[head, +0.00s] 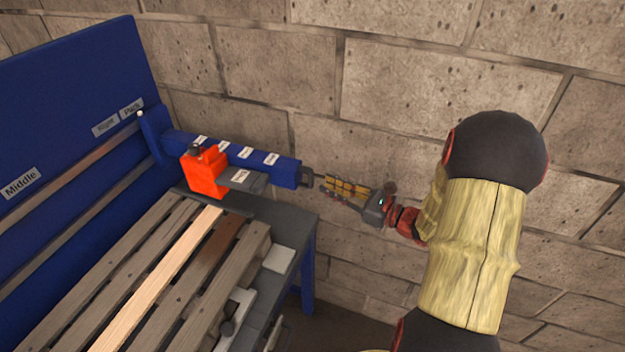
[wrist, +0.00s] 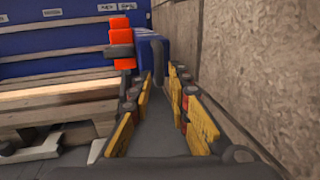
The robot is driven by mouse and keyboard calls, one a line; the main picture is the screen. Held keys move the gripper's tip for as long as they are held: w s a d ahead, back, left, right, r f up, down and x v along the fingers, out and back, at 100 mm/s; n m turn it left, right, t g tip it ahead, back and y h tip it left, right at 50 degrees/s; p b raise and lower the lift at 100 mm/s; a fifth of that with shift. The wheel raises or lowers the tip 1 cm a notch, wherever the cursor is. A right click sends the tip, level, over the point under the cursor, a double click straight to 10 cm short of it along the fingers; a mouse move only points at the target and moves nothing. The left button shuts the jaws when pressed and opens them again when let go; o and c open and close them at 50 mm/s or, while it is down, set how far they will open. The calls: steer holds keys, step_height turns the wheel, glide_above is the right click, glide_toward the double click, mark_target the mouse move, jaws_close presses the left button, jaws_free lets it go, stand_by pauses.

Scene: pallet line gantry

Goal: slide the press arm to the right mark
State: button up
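The press arm (head: 235,158) is a blue beam with white labels, running from the blue backboard out toward the right. A white pin at its backboard end stands beside the "Park" label (head: 131,109); the "Right" label (head: 105,126) is just left of it. An orange block (head: 204,172) hangs on the beam. A dark handle (head: 305,177) is at the beam's near right end; it also shows in the wrist view (wrist: 173,80). My gripper (head: 322,183) is just right of the handle, fingers apart. In the wrist view, my gripper (wrist: 162,88) faces the handle; contact is unclear.
A slatted wooden pallet (head: 150,265) lies on the bench left of the arm. The "Middle" label (head: 20,183) is farther left on the backboard. A stone block wall (head: 400,95) runs close behind my gripper. White pieces (head: 279,259) sit at the bench's right edge.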

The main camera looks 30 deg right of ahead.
mark_target(310, 183)
steer(key=b+x, duration=0.1)
steer(key=x, duration=0.6)
steer(key=shift+a+b, duration=0.1)
steer(key=shift+b, duration=0.2)
steer(key=shift+s, duration=0.1)
steer(key=shift+c, duration=0.6)
jaws_close()
